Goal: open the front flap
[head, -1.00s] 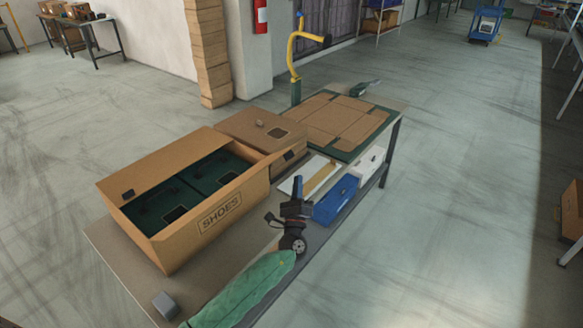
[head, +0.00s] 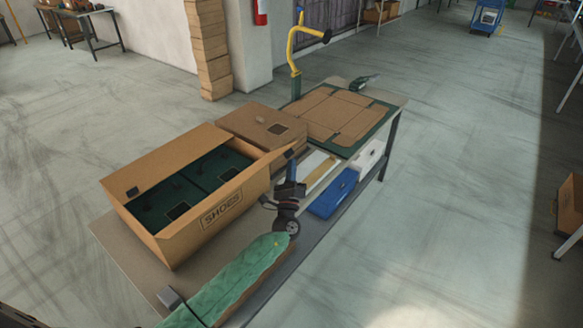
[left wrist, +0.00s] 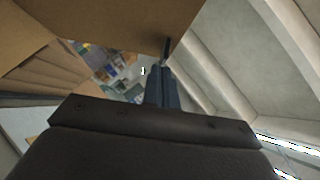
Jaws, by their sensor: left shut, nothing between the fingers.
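The open brown carton marked SHOES (head: 222,208) stands on the bench with dark green boxes (head: 205,168) inside. A flap (head: 268,160) with a dark patch sticks outward from its right end. Which flap the task calls front, I cannot tell for sure. My left gripper (head: 291,170) points up just right of the carton, close by the outer end of this flap. In the left wrist view its dark blue fingers (left wrist: 163,75) are together and empty, beside and below a brown cardboard panel (left wrist: 130,22). Contact cannot be made out. My right gripper is not in view.
A closed brown box (head: 262,128) stands behind the carton. Flat cardboard (head: 335,115) lies on a green mat beyond. A blue box (head: 334,194) and a white box (head: 369,158) are right of my gripper.

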